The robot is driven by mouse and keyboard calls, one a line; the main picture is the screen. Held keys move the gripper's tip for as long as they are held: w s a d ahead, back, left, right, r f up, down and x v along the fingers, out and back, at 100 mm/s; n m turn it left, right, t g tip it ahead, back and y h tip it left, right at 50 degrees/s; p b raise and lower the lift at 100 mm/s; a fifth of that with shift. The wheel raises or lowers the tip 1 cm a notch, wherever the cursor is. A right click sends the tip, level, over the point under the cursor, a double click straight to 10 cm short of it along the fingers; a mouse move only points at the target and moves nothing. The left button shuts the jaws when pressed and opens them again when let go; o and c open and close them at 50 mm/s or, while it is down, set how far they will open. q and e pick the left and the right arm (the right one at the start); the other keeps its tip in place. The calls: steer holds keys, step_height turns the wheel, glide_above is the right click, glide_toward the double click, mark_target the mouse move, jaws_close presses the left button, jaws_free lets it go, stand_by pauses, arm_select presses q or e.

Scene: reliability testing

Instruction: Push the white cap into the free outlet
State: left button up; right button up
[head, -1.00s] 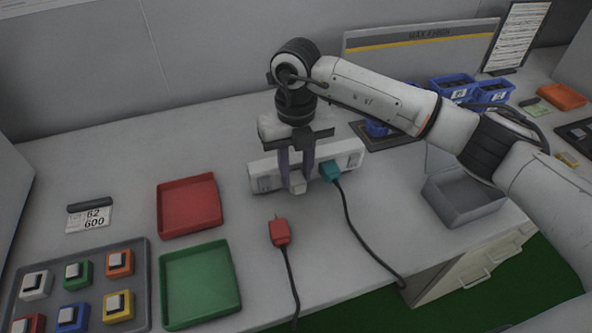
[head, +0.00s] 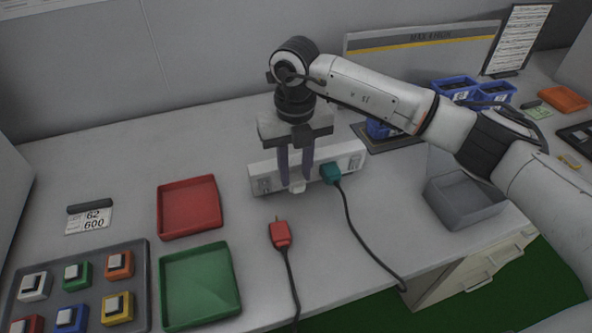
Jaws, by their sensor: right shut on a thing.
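The white cap (head: 298,186) is between the fingertips of my right gripper (head: 296,182), which is shut on it. The gripper points down in front of the white power strip (head: 265,177) and hides its middle part. I cannot tell whether the cap touches an outlet. A teal plug (head: 331,174) sits in the strip just right of the gripper, its dark cable running to the front. An outlet face shows at the strip's left end. A red plug (head: 281,233) lies loose on the table in front of the strip. My left gripper is not in view.
A red tray (head: 189,207) and a green tray (head: 200,286) lie to the left. A rack (head: 143,290) of coloured switches is at the front left. A grey bin (head: 465,203) and blue bins (head: 455,88) stand to the right. The table behind the left trays is clear.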

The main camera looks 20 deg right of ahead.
steer(key=shift+w, duration=0.1)
steer(key=o, duration=1.1)
steer(key=shift+o, duration=0.2)
steer(key=shift+d, duration=0.1)
